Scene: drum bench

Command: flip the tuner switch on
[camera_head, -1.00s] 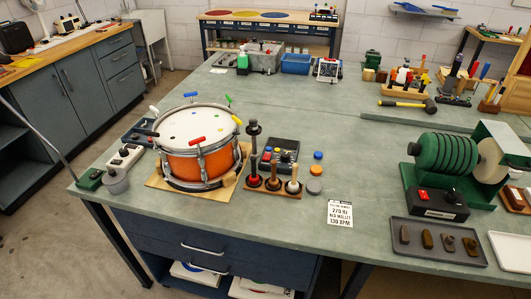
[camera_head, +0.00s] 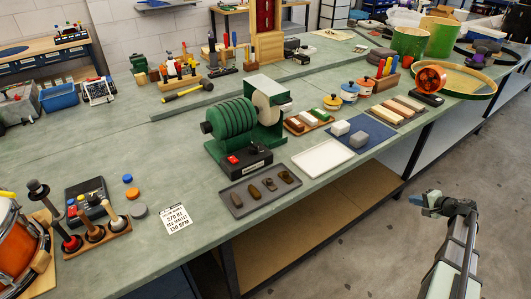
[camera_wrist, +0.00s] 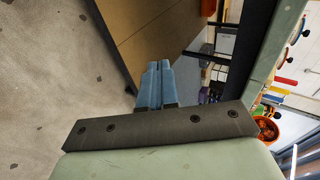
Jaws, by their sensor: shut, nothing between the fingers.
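I cannot tell for certain which device is the tuner, and no tuner switch can be made out. A dark control box (camera_head: 86,192) with small coloured buttons stands at the left of the bench, behind a mallet stand. A green grinder-like machine (camera_head: 235,122) has a dark box with a red switch (camera_head: 233,159) at its front. My gripper (camera_head: 413,200) is at the right, out in front of the bench edge and far from both. In the wrist view its blue fingers (camera_wrist: 155,86) are together and empty.
The orange drum (camera_head: 12,243) is cut off at the left edge. A mallet stand (camera_head: 96,240), a printed card (camera_head: 174,218), a grey tray (camera_head: 258,194) and a white tray (camera_head: 322,157) lie along the front. Floor (camera_head: 340,255) is clear around my gripper.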

